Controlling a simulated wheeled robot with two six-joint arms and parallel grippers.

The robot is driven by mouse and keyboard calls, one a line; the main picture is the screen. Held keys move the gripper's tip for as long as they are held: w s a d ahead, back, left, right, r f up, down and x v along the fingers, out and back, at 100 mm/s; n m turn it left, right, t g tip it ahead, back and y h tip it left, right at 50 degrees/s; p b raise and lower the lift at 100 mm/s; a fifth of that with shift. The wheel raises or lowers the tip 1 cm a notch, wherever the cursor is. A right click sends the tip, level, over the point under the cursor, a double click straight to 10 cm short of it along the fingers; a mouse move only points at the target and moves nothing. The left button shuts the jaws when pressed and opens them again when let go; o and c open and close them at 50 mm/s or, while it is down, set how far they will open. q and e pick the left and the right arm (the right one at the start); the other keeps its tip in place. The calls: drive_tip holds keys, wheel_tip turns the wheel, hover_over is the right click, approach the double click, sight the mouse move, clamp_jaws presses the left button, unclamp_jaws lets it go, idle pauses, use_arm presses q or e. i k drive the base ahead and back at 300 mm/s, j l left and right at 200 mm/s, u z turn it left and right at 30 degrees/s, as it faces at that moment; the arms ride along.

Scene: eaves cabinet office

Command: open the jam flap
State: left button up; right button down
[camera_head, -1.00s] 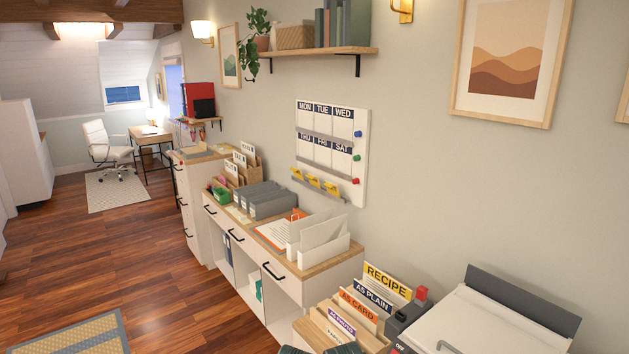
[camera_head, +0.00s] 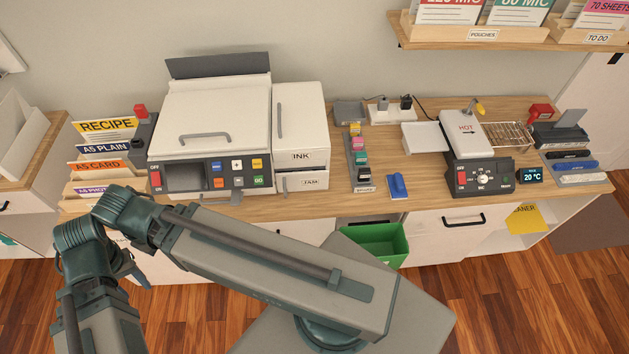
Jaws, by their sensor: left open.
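The jam flap (camera_head: 311,183) is a small white panel labelled JAM, low on the right side of the white printer (camera_head: 212,120). It looks shut, with a short grey handle at its left edge. The INK door above it, with a long grey handle, looks shut too. My left arm reaches across the front of the counter, below the printer. My left gripper (camera_head: 133,268) shows only in small part behind the arm's folded links at the lower left. It is open, well left of the flap and apart from it. My right gripper is not in view.
Paper sorters with a RECIPE tab (camera_head: 105,127) stand left of the printer. A row of coloured stamps (camera_head: 357,155) and a blue item (camera_head: 397,186) lie right of it. A laminator marked HOT (camera_head: 466,130) stands further right. A green bin (camera_head: 375,243) is below the counter.

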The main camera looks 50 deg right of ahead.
sight(294, 182)
drive_tip(key=z, duration=1.45)
drive_tip(key=i+l+z, duration=0.1)
drive_tip(key=i, duration=0.35)
drive_tip(key=k+l, duration=0.7)
drive_tip(key=l, duration=0.2)
drive_tip(key=i+u, duration=0.05)
